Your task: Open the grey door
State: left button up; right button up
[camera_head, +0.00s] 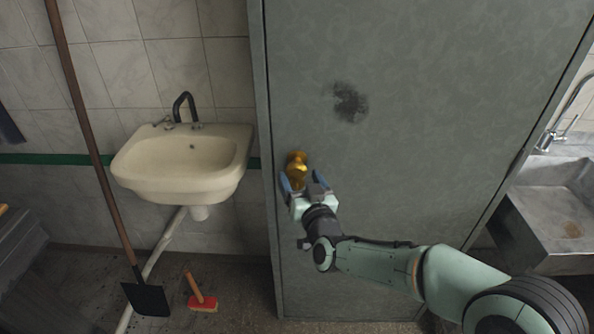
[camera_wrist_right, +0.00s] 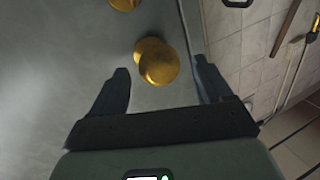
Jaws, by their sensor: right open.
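The grey door (camera_head: 400,130) fills the middle of the head view and looks shut in its frame. It has a dark smudge at upper centre. A round brass knob (camera_head: 297,163) sits near its left edge. My right gripper (camera_head: 305,181) is open just below the knob, with its fingers pointing up toward it. In the right wrist view the knob (camera_wrist_right: 158,62) lies between the two open fingers, close to their tips; I cannot tell whether either finger touches it. A second brass piece (camera_wrist_right: 124,3) shows at that view's top edge. My left gripper is not in view.
A cream washbasin (camera_head: 182,160) with a dark tap hangs on the tiled wall left of the door. A long-handled shovel (camera_head: 146,298) leans there, and a red brush (camera_head: 202,302) stands on the floor. A grey stone sink (camera_head: 560,200) is at the right.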

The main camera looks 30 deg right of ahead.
aim_at(298, 176)
jog(key=shift+x, duration=1.75)
grip_shut()
